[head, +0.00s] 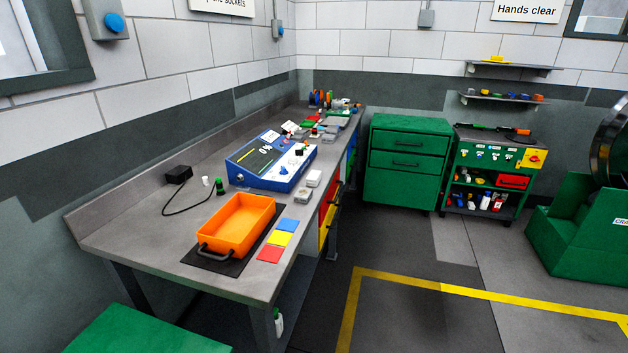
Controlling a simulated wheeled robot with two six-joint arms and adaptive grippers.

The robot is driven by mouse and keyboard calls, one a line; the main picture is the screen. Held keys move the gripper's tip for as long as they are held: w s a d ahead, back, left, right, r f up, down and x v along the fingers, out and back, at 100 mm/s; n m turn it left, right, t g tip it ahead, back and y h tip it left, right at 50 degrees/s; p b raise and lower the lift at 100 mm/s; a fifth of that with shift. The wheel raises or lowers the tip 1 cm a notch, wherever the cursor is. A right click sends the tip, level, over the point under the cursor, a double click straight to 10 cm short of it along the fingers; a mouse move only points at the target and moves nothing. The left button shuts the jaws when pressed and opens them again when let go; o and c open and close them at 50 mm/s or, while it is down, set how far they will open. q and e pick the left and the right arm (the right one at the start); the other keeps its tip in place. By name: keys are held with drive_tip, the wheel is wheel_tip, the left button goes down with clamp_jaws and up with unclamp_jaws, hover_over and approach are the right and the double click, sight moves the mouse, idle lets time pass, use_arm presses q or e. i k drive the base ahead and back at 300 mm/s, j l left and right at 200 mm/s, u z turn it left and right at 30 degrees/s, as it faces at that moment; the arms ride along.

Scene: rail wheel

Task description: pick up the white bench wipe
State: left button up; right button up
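I cannot pick out a white bench wipe for certain. A small pale block (314,178) lies on the grey workbench (130,232), just right of the blue control box (272,160). A greyer block (303,196) lies in front of it. A small white upright piece (206,181) stands left of the blue box, beside a green one (219,187). These are too small to tell whether any is cloth. Neither of my grippers is in view.
An orange tray (236,224) with dark handles sits on a black mat near the bench front. Red, yellow (280,238) and blue squares lie beside it. A black cable (190,211) runs behind. A green cabinet (407,165) and trolley stand beyond. The floor right of the bench is clear.

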sight(314, 178)
drive_tip(key=i+l+z, duration=0.35)
drive_tip(key=i+l, duration=0.8)
drive_tip(key=i, duration=0.1)
